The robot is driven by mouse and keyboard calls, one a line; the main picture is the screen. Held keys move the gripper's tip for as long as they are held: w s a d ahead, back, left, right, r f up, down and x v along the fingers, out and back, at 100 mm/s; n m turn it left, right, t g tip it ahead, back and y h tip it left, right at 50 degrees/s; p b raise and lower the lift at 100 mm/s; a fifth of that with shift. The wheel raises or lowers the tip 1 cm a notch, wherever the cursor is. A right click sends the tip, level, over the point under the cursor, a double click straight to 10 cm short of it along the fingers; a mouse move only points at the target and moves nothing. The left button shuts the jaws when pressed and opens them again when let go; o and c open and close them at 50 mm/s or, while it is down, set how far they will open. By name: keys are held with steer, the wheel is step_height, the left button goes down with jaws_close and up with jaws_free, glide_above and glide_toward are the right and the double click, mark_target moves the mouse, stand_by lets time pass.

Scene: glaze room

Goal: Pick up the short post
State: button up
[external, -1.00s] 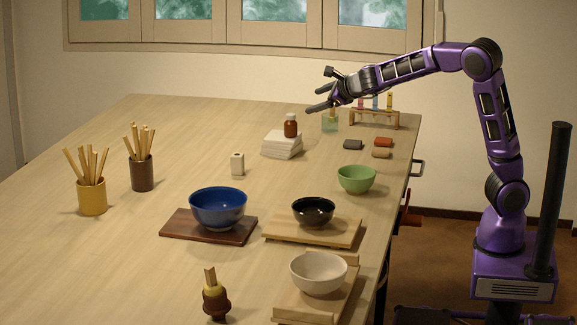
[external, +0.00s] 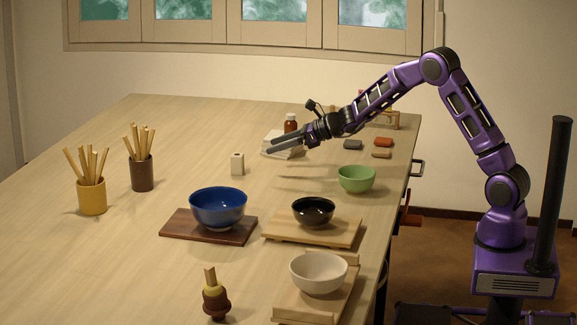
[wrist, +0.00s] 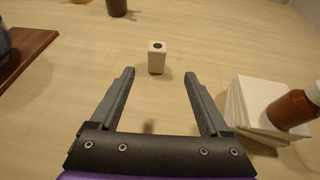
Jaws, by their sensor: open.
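The short post (external: 237,164) is a small cream block with a dark round spot on its top. It stands upright on the table, left of my gripper (external: 270,147) in the external view. In the wrist view the short post (wrist: 157,58) stands ahead of my gripper (wrist: 159,75), roughly centred between the two fingers and beyond their tips. The fingers are spread apart with nothing between them. The gripper is above the table and does not touch the post.
White stacked tiles (wrist: 250,105) with a brown bottle (wrist: 295,107) stand close to the right finger. A blue bowl (external: 218,208) on a dark board (external: 180,226) is nearer the camera. A brown pot of sticks (external: 142,174) stands farther left. Table around the post is clear.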

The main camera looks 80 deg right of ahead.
mark_target(243, 157)
steer(key=x, duration=0.8)
steer(key=shift+p, duration=0.3)
steer(key=shift+a+p+x, duration=0.1)
steer(key=shift+p+x, duration=0.1)
steer(key=shift+x, duration=1.1)
steer(key=shift+a+p+x, duration=0.15)
steer(key=shift+p+x, duration=0.05)
steer(key=shift+x, duration=1.1)
jaws_close()
